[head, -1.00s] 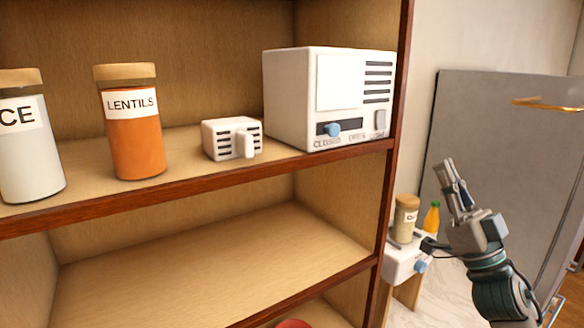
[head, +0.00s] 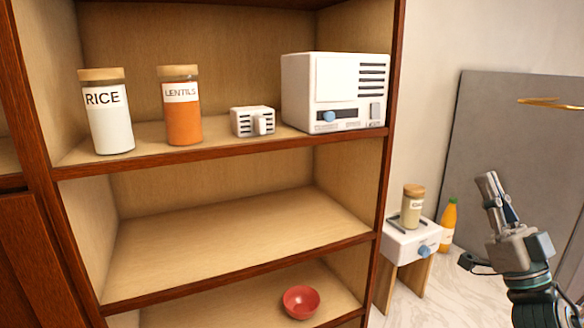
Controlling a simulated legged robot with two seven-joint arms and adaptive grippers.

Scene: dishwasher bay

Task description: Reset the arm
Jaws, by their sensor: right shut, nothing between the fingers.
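My right gripper (head: 493,197) is at the right side of the head view, pointing up. Its fingers are together with nothing between them. It is in front of the grey panel and touches none of the objects in view. The arm's lower part runs out of the bottom right of the picture. My left gripper is out of view.
A wooden shelf (head: 240,270) holds a rice jar (head: 112,130), a lentils jar (head: 183,125), a small white vented block (head: 250,121), a white box (head: 325,90) and a red bowl (head: 300,302). A small stand (head: 405,243) carries another jar (head: 412,205); an orange bottle (head: 449,225) is beside it. A grey panel (head: 470,130) stands behind.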

